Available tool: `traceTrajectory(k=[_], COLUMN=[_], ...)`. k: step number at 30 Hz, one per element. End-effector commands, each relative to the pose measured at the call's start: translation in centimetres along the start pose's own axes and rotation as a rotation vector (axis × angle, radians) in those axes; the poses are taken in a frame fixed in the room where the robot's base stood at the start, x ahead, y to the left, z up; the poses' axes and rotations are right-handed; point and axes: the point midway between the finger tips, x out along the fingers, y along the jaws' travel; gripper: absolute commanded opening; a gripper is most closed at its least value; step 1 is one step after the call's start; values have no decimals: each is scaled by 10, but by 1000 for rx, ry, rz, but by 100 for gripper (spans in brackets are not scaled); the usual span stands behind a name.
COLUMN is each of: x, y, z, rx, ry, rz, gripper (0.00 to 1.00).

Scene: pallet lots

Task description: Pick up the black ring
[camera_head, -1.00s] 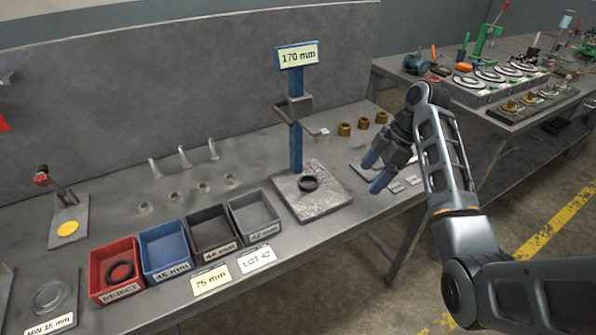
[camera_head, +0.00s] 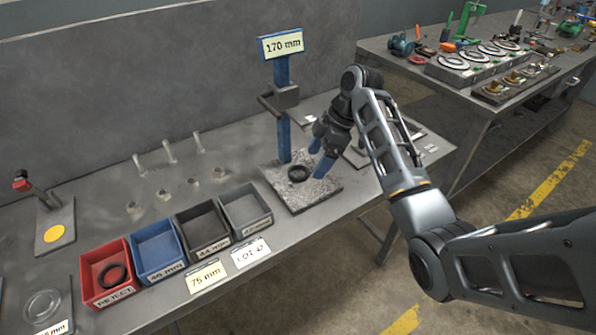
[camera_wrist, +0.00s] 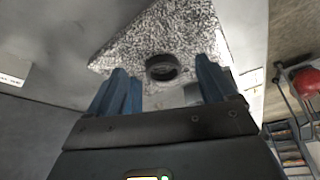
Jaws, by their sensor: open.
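A black ring (camera_head: 299,173) lies flat on a square, speckled grey plate (camera_head: 318,192) under the blue post with the 170 mm sign. In the wrist view the ring (camera_wrist: 162,67) shows ahead of and between the two blue fingers. My gripper (camera_head: 320,152) is open and empty, with its blue fingertips just above the plate, behind and to the right of the ring. The fingers also show in the wrist view (camera_wrist: 165,88). A second black ring (camera_head: 113,275) lies in the red REJECT bin (camera_head: 88,293).
The blue post (camera_head: 282,110) with its side bracket (camera_head: 282,97) stands close to my gripper. Blue (camera_head: 158,252), dark (camera_head: 203,232) and grey (camera_head: 246,209) bins stand left of the plate. Cards lie in front of them. The table's front edge is near.

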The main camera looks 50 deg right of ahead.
Motion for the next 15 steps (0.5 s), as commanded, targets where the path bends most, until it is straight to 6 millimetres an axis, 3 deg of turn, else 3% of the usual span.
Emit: traceTrajectory(k=[4, 9, 15], x=[9, 33, 40], y=[0, -1, 0], z=[-28, -24, -23], rx=[-4, 2, 1], ry=[-1, 0, 0], rz=[-2, -3, 0], gripper=[84, 84, 84])
